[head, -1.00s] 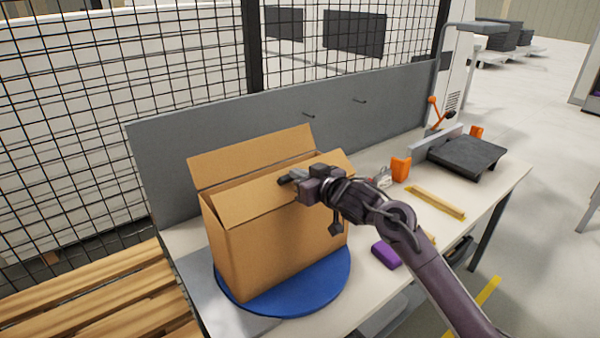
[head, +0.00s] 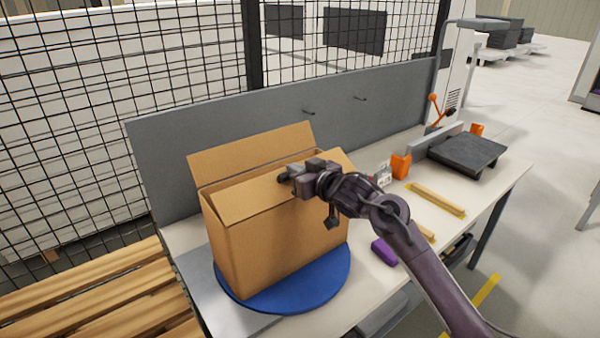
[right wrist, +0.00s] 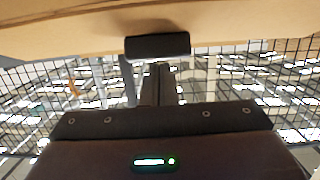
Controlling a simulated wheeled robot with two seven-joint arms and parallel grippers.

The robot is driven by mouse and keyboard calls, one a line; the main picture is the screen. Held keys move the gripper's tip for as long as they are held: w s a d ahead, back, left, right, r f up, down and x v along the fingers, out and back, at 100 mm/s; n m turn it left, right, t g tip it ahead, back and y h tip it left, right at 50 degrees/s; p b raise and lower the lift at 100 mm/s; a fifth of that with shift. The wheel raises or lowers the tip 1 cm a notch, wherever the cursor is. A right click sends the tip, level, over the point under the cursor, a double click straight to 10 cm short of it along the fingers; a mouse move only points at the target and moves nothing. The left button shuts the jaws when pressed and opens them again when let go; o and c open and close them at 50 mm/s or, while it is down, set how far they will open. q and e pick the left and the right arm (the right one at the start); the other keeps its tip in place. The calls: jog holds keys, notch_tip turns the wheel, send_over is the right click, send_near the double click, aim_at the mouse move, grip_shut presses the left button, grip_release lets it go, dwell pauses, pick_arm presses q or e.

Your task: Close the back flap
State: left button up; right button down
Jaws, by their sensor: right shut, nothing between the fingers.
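An open brown cardboard box (head: 270,245) stands on a round blue turntable (head: 325,288). Its back flap (head: 250,152) stands up, leaning backward. The front flap (head: 245,195) is folded inward over the opening, and a side flap (head: 342,160) shows at the right, partly hidden by my arm. My right gripper (head: 288,174) is shut and empty, just above the front flap's right part and in front of the back flap. In the right wrist view, a cardboard panel (right wrist: 60,35) spans the top, close to the dark fingers (right wrist: 157,45). I cannot tell whether they touch. My left gripper is out of view.
A grey panel (head: 390,98) and mesh fence stand behind the table. To the right lie a purple object (head: 384,251), a wooden strip (head: 438,200), an orange block (head: 400,166) and a black plate (head: 468,152). Wooden pallets (head: 100,300) are at the left.

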jog(key=shift+f+b+x, duration=0.25)
jog(key=shift+b+x, duration=0.2)
jog(key=shift+x, duration=0.85)
dwell(0.7)
